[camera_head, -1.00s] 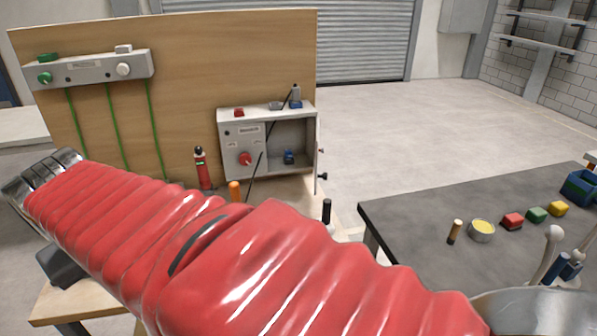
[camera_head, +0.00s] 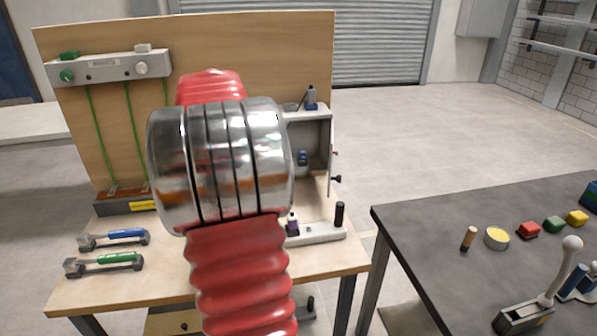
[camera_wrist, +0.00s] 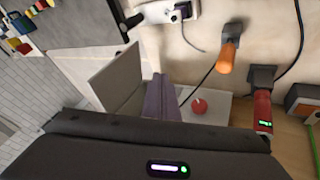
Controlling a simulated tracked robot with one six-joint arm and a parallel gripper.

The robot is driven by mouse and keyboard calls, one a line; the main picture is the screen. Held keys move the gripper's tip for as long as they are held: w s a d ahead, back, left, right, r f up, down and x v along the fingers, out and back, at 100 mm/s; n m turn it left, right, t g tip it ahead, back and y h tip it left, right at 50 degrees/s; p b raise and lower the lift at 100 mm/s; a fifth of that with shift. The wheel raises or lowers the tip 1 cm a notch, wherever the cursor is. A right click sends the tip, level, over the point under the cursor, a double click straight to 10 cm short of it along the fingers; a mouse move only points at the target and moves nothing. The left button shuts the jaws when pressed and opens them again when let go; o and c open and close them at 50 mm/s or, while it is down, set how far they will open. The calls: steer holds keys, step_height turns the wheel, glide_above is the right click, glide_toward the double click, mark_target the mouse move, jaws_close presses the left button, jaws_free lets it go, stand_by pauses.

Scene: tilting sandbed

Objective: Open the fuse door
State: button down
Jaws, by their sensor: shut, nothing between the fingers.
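The grey fuse box (camera_head: 322,112) stands at the right of the wooden panel, partly hidden behind my arm. Its door (camera_head: 333,172) stands open, seen almost edge-on, swung out at the right side. A blue part (camera_head: 303,157) shows inside the compartment. In the wrist view the open door (camera_wrist: 115,75) is a grey panel standing out from the box face, with the red knob (camera_wrist: 198,106) beside it. My gripper (camera_wrist: 161,82) points between the door and the knob, its narrow fingers shut and empty. Contact with the door cannot be told. My arm hides the gripper in the head view.
An orange-handled tool (camera_wrist: 226,58) and a red cylinder (camera_wrist: 263,110) stand near the box in the wrist view. Blue (camera_head: 125,234) and green (camera_head: 118,258) levers lie on the bench. A dark table (camera_head: 450,225) with small blocks is at right. Open floor lies behind.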

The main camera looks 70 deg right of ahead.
steer(key=shift+m+g, duration=0.4)
steer(key=shift+m, duration=0.2)
steer(key=s+d, duration=0.3)
steer(key=d, duration=0.1)
steer(key=shift+s+f, duration=0.2)
steer(key=shift+f, duration=0.05)
steer(key=s+d+f, duration=0.5)
steer(key=s+f, duration=0.2)
steer(key=f, duration=0.1)
steer(key=shift+s+d, duration=0.15)
steer(key=shift+s, duration=0.25)
steer(key=shift+w, duration=0.1)
